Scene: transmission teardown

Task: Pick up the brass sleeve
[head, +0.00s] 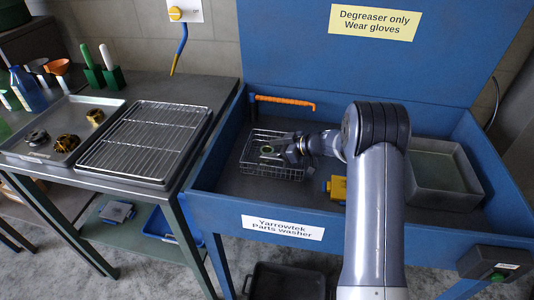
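My gripper (272,152) is over the wire basket (256,172) inside the blue parts washer. A small round thing with a greenish centre (267,149) shows at its fingertips. I cannot tell whether the fingers are closed on it or what it is. On the metal tray (50,155) at the left lies a small brass-coloured cylindrical piece (95,117), which looks like a sleeve. A toothed brass-coloured part (68,143) and a grey ring-shaped part (36,138) lie nearer on the same tray. My gripper is well to the right of that tray.
A wire rack on a tray (145,142) stands between the parts tray and the washer. The washer (205,185) has raised walls and holds an orange bar (285,103), a yellow block (337,188) and a grey basin (440,172).

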